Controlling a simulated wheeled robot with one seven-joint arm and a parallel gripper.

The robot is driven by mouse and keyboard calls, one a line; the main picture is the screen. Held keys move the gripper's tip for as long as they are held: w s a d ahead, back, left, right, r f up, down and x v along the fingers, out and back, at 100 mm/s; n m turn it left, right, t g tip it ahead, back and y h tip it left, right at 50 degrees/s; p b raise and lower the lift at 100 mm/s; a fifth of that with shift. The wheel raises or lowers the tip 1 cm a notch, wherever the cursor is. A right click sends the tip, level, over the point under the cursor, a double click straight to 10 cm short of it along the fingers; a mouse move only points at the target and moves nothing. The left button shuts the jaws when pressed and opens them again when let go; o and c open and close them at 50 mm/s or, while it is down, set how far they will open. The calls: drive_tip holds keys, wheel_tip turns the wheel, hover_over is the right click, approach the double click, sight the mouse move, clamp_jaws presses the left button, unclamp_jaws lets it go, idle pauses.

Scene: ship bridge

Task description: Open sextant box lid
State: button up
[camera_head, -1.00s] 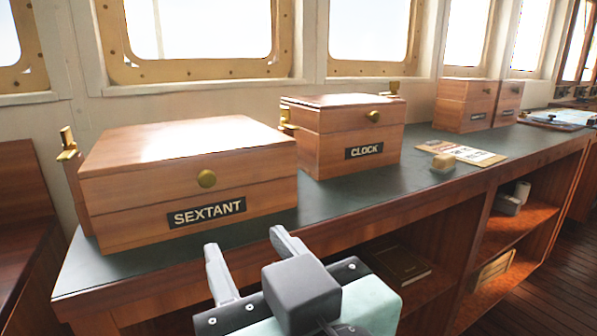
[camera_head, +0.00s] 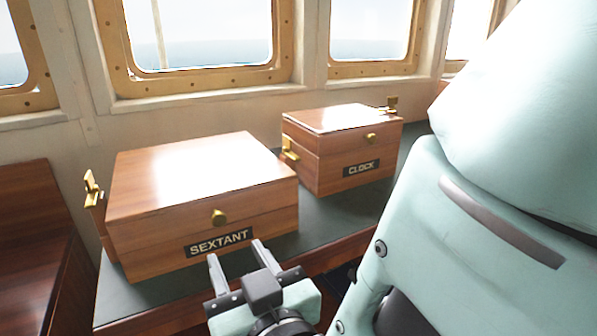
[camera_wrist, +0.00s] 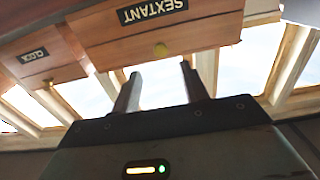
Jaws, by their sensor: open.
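The sextant box (camera_head: 150,240) is a wooden box with a SEXTANT label, standing on the green counter top. Its lid (camera_head: 195,170) is shut, with a round brass knob (camera_head: 219,217) on the front. My gripper (camera_head: 236,250) is open and empty, just in front of the box, its fingertips below the knob and close to the label. I cannot tell whether they touch the box. In the wrist view the picture is upside down; the box (camera_wrist: 150,32) and its knob (camera_wrist: 161,49) show beyond the fingers of my gripper (camera_wrist: 160,75).
The clock box (camera_head: 330,170) stands shut to the right on the same counter (camera_head: 130,300). Brass fittings (camera_head: 92,187) are at the box sides. Windows line the wall behind. A wooden bench (camera_head: 35,220) is at left. My arm hides the right side of the counter.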

sight(220, 222)
drive_tip(key=p+x, duration=0.1)
drive_tip(key=x, duration=0.7)
drive_tip(key=shift+a, duration=0.15)
clamp_jaws()
